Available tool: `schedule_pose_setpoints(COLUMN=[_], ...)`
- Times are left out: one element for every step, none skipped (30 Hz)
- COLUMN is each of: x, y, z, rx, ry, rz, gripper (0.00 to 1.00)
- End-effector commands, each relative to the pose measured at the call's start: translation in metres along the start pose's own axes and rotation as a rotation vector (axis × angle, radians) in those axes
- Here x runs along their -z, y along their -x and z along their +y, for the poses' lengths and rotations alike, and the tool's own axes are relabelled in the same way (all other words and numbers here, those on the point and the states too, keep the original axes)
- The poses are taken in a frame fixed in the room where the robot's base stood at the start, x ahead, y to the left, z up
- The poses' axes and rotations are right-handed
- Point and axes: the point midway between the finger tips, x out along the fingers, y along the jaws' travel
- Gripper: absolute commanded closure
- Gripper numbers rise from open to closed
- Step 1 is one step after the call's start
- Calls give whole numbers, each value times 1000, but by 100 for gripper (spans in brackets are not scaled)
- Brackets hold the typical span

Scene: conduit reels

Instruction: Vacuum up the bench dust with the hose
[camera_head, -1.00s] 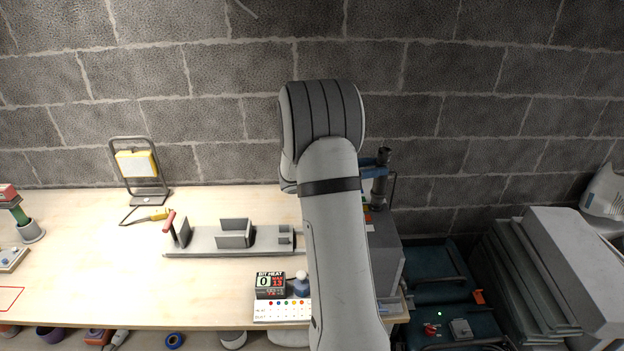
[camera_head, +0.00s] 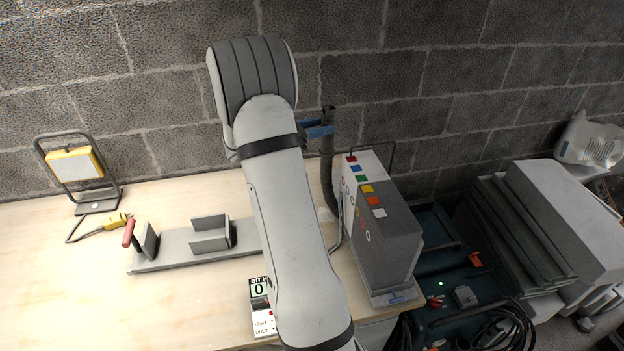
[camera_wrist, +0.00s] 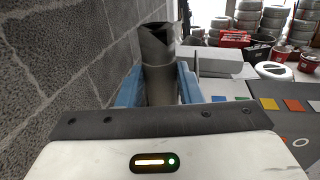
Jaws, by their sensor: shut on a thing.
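My gripper (camera_head: 318,130) has blue fingers shut on a dark grey hose (camera_head: 327,168). It holds the hose upright above the back of the bench (camera_head: 80,290), near the wall. In the wrist view the hose end (camera_wrist: 158,65) stands between the two blue fingers (camera_wrist: 158,85), its open mouth pointing up. The lower hose runs down behind my arm, beside a grey box with coloured squares (camera_head: 388,235). I cannot make out dust on the pale bench top, and my arm hides part of it.
A grey fixture (camera_head: 185,252) with a red-handled clamp (camera_head: 130,232) lies on the bench. A yellow work lamp (camera_head: 75,163) stands at the back left. A small counter display (camera_head: 260,290) sits at the front, partly behind my arm. The front left bench is clear.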

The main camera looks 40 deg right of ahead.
Motion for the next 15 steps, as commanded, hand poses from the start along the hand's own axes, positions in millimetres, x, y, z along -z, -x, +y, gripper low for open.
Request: schedule_pose_setpoints(x=[12,16,22,26,31,39,43,51,59,67,74,84,91,97,106], y=[0,0,0,0,0,-1,-1,-1,-1,-1,-1,-1,-1,-1,-1], z=[0,0,0,0,0,0,0,0,0,0,0,0,0,0,0], rx=[0,0,0,0,0,0,-1,-1,-1,-1,-1,-1,-1,-1,-1], ry=[0,0,0,0,0,0,0,0,0,0,0,0,0,0,0], rz=[0,0,0,0,0,0,0,0,0,0,0,0,0,0,0], gripper=[91,91,91,91,91,91,91,91,91,91,91,91,91,91,91])
